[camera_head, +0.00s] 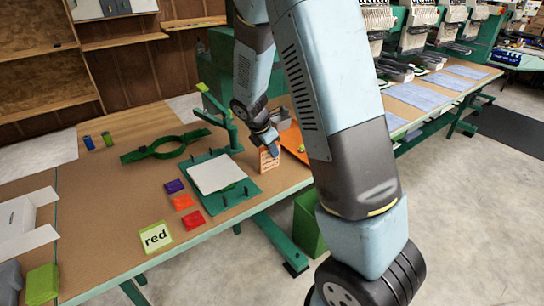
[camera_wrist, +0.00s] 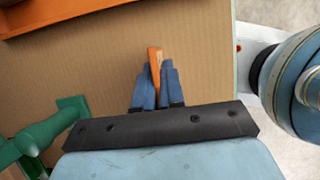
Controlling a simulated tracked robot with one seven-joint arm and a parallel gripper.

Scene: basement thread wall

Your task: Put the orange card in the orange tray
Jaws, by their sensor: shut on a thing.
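The orange card (camera_head: 267,163) stands upright at the table's right side, with dark marks on its face. My gripper (camera_head: 271,149) is shut on its upper edge. In the wrist view the card (camera_wrist: 155,61) shows edge-on between the blue fingers of my gripper (camera_wrist: 156,75). The orange tray (camera_head: 288,138) lies just right of and behind the card, partly hidden by my arm. In the wrist view an orange rim (camera_wrist: 50,18), likely the tray's, crosses the top left. The card is apart from it. I cannot tell whether the card's lower edge touches the table.
A green press (camera_head: 222,184) with a white sheet stands left of the card. Purple (camera_head: 174,186), orange (camera_head: 182,202) and red (camera_head: 193,220) pieces lie beside it. A card reading "red" (camera_head: 156,237) is at the front edge.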

